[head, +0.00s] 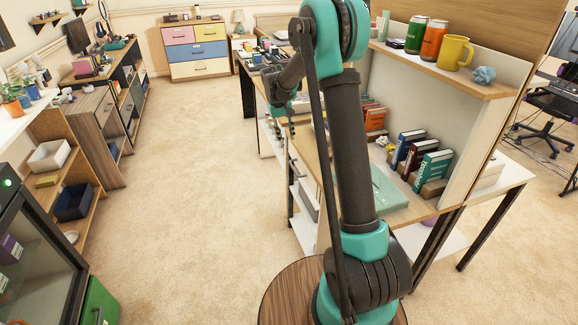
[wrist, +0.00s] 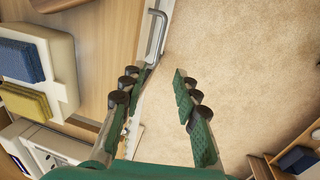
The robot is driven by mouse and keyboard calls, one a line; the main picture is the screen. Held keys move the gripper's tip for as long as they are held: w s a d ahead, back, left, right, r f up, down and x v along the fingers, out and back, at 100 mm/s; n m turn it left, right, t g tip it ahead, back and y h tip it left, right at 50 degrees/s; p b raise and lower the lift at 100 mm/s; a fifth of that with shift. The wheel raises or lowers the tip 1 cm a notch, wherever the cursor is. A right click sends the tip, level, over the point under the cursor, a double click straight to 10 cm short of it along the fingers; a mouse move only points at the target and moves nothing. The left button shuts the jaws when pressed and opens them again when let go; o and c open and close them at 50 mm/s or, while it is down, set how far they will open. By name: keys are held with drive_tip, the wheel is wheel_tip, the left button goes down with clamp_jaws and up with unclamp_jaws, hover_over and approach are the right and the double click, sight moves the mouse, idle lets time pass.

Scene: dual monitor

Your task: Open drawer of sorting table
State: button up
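The sorting table appears to be the wood-topped, white-sided table (head: 386,199) on the right in the head view. Its light wood top (wrist: 96,50) fills the left of the wrist view. A grey metal bar handle (wrist: 157,34) stands out from the white front edge there, above my fingertips. That drawer looks shut, but little of its front shows. My gripper (wrist: 160,76) is open and empty; its green fingers are apart, the left one close to the table edge, the right one over the carpet. In the head view my gripper (head: 282,116) is small beside the table's left side.
Books (head: 433,170), a teal flat item (head: 385,188), cans (head: 432,42) and a yellow mug (head: 455,52) stand on the table and its shelf. Shelves (head: 77,185) line the left wall. A coloured drawer chest (head: 195,50) stands at the back. Open carpet (head: 190,180) lies between.

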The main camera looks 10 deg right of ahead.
drive_tip(key=d+f, duration=0.1)
drive_tip(key=f, duration=0.4)
drive_tip(key=d+f, duration=0.1)
drive_tip(key=f, duration=0.4)
drive_tip(key=d+f, duration=0.1)
drive_tip(key=f, duration=0.4)
drive_tip(key=shift+w+f, duration=0.3)
drive_tip(key=shift+f, duration=0.1)
clamp_jaws()
